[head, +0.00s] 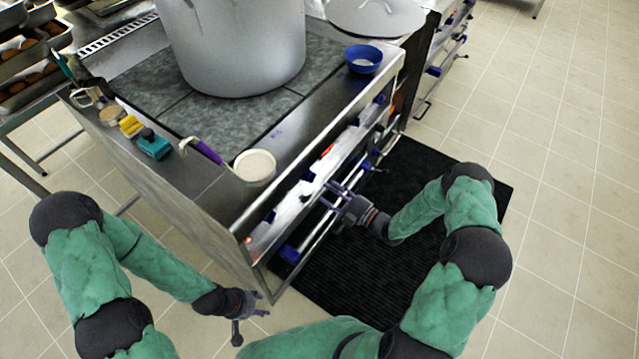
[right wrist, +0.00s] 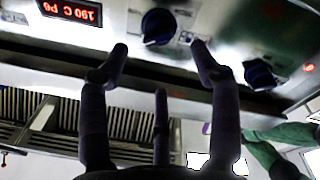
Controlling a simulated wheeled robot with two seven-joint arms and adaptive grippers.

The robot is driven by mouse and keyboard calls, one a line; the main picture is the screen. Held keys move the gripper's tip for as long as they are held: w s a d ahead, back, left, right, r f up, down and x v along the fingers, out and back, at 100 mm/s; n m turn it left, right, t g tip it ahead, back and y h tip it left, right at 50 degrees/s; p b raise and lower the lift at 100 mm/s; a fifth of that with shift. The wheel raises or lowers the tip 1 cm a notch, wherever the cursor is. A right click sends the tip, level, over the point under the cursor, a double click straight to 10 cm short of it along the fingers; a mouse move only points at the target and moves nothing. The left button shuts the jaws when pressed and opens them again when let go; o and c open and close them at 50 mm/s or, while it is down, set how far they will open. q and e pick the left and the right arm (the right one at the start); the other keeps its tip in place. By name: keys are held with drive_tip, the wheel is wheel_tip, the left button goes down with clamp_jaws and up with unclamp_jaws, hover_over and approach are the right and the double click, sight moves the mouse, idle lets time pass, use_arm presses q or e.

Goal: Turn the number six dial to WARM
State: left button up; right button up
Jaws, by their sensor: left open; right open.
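In the right wrist view a dark blue dial (right wrist: 158,27) sits on the stove's front panel beside a red display (right wrist: 70,12) that seems to read 190 C P6, upside down. A second blue dial (right wrist: 260,75) is further right. I cannot read which dial is number six or its setting. My right gripper (head: 335,199) is open at the front panel (head: 310,187), its fingers (right wrist: 159,52) spread to either side of the first dial and apparently short of it. My left gripper (head: 248,305) is open and empty, low beside the stove's near corner.
A large pot (head: 240,50) stands on the stove top. A front rail (head: 330,222) runs below the dials. A black mat (head: 420,165) covers the floor in front.

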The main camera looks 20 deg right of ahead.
drive_tip(key=shift+v, duration=2.1)
drive_tip(key=s+a+f+m+g+h+p, duration=0.3)
drive_tip(key=a+f+m+g+h, duration=0.4)
drive_tip(key=m, duration=0.4)
drive_tip(key=s+a+m+g+p, duration=0.1)
drive_tip(key=s+a+m+g, duration=0.2)
drive_tip(key=s, duration=0.6)
drive_tip(key=s+a+m+g, duration=0.4)
drive_tip(key=s, duration=0.5)
drive_tip(key=shift+s+m+g+p, duration=0.3)
drive_tip(key=shift+s+m+p, duration=0.05)
drive_tip(key=shift+s+m, duration=0.05)
